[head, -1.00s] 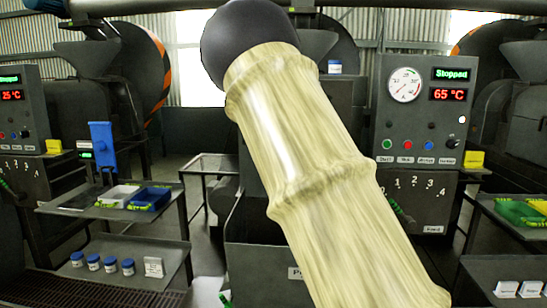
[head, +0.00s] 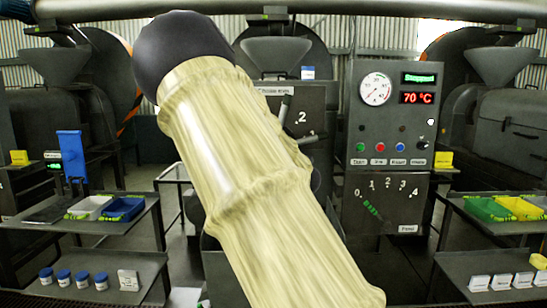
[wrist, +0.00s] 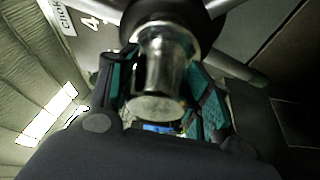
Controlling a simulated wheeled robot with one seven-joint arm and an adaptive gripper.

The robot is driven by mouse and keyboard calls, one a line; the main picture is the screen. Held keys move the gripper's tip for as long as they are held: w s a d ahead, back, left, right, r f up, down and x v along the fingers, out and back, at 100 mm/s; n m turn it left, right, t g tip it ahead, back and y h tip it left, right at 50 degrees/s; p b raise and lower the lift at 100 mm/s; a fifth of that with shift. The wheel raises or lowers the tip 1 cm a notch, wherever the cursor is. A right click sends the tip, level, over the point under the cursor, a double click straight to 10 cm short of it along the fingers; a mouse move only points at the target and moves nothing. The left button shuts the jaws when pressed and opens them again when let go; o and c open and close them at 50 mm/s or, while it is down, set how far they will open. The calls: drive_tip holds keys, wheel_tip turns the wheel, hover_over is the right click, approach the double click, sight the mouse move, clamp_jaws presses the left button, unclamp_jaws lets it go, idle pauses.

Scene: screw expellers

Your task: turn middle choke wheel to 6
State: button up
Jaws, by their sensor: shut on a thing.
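In the wrist view, my gripper (wrist: 163,88) has its teal-padded fingers on both sides of a shiny metal handle (wrist: 165,62) and is shut on it. The handle stands out from a dark round part of the choke wheel (wrist: 185,14). A "4" and part of a choke label show at the upper left there. In the head view, my arm hides my gripper and most of the middle machine's choke wheel. A grey bar (head: 285,108), seemingly part of the wheel, shows beside my arm, near a "2" mark and under a choke label (head: 273,91). Its setting cannot be read.
A control panel (head: 352,135) to the right reads 70 °C, with a green lever (head: 371,208) on a 0 to 4 scale below. A hopper (head: 278,52) rises behind my arm.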

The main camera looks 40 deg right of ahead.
drive_tip(key=o, duration=1.5)
drive_tip(key=shift+c, duration=0.2)
drive_tip(key=shift+s, duration=0.1)
drive_tip(key=v, duration=1.1)
drive_tip(key=shift+s+a, duration=0.2)
drive_tip(key=shift+s, duration=0.15)
